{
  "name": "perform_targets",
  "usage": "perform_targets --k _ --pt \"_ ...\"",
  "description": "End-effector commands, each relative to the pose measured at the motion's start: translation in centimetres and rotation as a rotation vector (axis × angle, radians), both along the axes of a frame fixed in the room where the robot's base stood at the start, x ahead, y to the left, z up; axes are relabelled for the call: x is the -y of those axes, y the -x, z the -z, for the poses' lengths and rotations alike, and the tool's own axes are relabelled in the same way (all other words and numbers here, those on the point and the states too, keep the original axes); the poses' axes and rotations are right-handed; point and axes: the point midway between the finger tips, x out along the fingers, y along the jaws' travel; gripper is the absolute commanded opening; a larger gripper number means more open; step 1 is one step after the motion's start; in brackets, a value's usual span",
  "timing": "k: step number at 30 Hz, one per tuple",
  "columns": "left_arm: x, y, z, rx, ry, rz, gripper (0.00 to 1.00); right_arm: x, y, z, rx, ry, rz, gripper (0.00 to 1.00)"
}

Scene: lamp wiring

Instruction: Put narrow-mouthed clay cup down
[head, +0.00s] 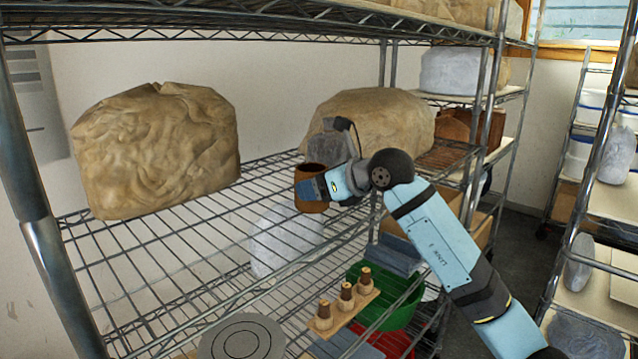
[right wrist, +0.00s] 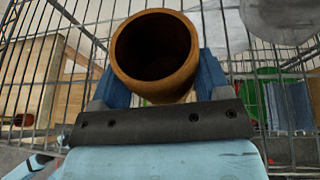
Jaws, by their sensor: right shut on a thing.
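The narrow-mouthed clay cup (head: 310,182) is brown and held upright above the wire shelf (head: 215,235) in the head view. My right gripper (head: 318,189) is shut on it, with a blue finger across its side. In the right wrist view, the cup (right wrist: 155,55) shows its dark round mouth between the two blue fingers of the right gripper (right wrist: 156,82). Whether the cup's base touches the wires cannot be told. My left gripper is not in view.
Large wrapped clay blocks stand at the left (head: 155,150) and behind the cup (head: 385,120). Below the wire shelf are a green tub (head: 400,305), a wooden board with small pegs (head: 345,308) and a grey disc (head: 242,340). A metal post (head: 35,190) stands at left. The middle wires are bare.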

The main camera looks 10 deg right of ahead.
Motion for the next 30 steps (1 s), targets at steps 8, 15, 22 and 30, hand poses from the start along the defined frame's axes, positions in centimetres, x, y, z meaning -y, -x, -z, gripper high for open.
perform_targets --k 8,15,22,30 --pt "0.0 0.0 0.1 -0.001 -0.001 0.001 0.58 0.0 0.0 0.1 0.002 0.0 0.001 0.84" --pt "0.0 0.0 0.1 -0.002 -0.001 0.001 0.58 0.0 0.0 0.0 0.002 0.0 0.001 0.96" --pt "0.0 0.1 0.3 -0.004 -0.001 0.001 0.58 0.3 0.3 0.2 0.004 0.0 0.001 0.96" --pt "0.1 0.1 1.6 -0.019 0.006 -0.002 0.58 3.8 4.4 -1.5 0.006 0.005 0.002 0.96"
